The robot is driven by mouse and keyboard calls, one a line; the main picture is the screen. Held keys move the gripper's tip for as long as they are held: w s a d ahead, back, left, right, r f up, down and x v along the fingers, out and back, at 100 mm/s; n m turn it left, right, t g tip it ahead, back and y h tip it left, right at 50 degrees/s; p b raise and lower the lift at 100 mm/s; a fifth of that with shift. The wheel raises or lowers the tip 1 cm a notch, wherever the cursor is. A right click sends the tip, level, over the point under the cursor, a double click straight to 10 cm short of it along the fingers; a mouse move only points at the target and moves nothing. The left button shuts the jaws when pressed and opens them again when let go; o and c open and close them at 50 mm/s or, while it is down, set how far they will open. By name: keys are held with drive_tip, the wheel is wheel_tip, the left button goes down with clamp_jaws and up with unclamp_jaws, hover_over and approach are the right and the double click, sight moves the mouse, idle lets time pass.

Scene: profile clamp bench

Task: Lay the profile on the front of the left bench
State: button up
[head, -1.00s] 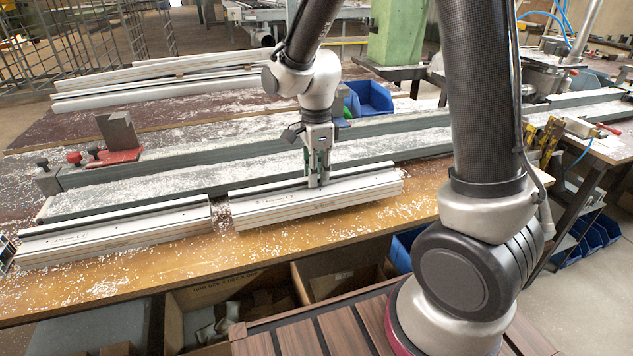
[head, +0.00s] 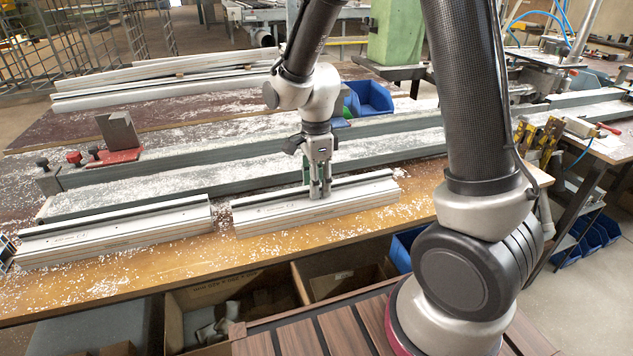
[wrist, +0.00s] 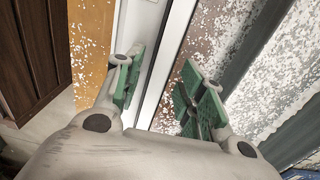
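The profile (head: 275,218), a long white-grey bar with dark grooves, lies along the front of the left bench (head: 200,256) on its wooden top, right of a similar profile. In the wrist view the profile (wrist: 152,55) runs between the green finger pads. My gripper (head: 320,194) is over the right half of the profile, with its fingers low around it. In the wrist view my gripper (wrist: 160,95) has its pads spread apart, with a gap showing beside the right pad. The fingertips' lowest parts are partly hidden.
Another profile (head: 115,237) lies at the front left, a small gap away. Behind runs a grey clamp rail (head: 240,153) with shavings and a red-based block (head: 117,138). A blue bin (head: 373,97) stands farther back. Bare wood shows along the front edge.

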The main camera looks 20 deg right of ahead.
wheel_tip(320, 180, up, 11)
drive_tip(key=s+d+r+n+t, duration=0.2)
drive_tip(key=s+d+r+n, duration=0.3)
drive_tip(key=s+d+n, duration=0.2)
drive_tip(key=s+d+r+n+t, duration=0.2)
drive_tip(key=s+d+r+n, duration=0.2)
drive_tip(key=s+d+n, duration=0.4)
drive_tip(key=s+n, duration=0.3)
drive_tip(key=s, duration=0.1)
drive_tip(key=shift+r+t, duration=0.3)
drive_tip(key=shift+r, duration=0.05)
